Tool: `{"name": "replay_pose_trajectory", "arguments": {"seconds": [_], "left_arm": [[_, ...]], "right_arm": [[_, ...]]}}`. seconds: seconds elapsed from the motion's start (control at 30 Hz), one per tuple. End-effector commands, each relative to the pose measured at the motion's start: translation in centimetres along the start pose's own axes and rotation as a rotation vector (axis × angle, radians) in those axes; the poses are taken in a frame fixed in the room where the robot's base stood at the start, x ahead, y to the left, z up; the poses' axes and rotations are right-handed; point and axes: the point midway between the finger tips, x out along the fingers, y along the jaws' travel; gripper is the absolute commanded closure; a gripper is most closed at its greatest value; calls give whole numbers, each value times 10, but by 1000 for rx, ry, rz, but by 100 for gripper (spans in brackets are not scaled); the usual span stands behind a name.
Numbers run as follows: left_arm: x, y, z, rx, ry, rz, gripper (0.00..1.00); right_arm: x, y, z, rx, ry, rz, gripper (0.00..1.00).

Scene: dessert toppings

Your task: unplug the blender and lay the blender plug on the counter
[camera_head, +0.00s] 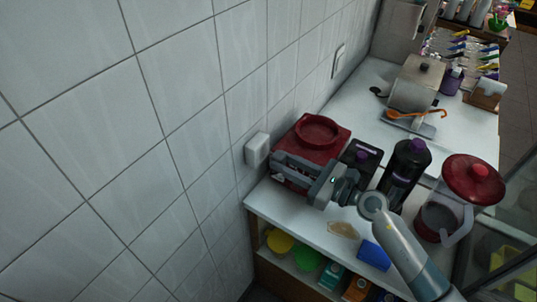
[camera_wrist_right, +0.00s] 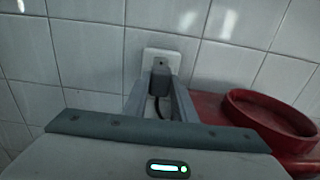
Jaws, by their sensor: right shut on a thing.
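My right gripper (camera_head: 276,168) reaches over the counter (camera_head: 308,229) toward the white wall outlet (camera_head: 257,150). In the right wrist view its two fingers (camera_wrist_right: 160,92) are shut on the dark blender plug (camera_wrist_right: 160,80). The plug is in front of the outlet plate (camera_wrist_right: 177,57); I cannot tell whether its prongs are in the socket. A dark cord (camera_wrist_right: 157,107) hangs below it. The red blender base (camera_head: 320,131) stands on the counter beside the outlet, partly behind the gripper; it also shows in the right wrist view (camera_wrist_right: 225,100). My left gripper is not in view.
A blue block (camera_head: 374,255) and a tan item (camera_head: 343,230) lie near the front edge. A metal appliance (camera_head: 414,85) stands farther back. Some counter is bare at front left.

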Motion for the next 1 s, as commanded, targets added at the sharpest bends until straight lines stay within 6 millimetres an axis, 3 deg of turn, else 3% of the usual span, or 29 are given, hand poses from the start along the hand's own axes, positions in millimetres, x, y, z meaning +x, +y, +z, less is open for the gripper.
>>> {"name": "replay_pose_trajectory", "arguments": {"seconds": [1.0], "left_arm": [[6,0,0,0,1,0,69]], "right_arm": [[-27,0,0,0,-1,0,100]]}}
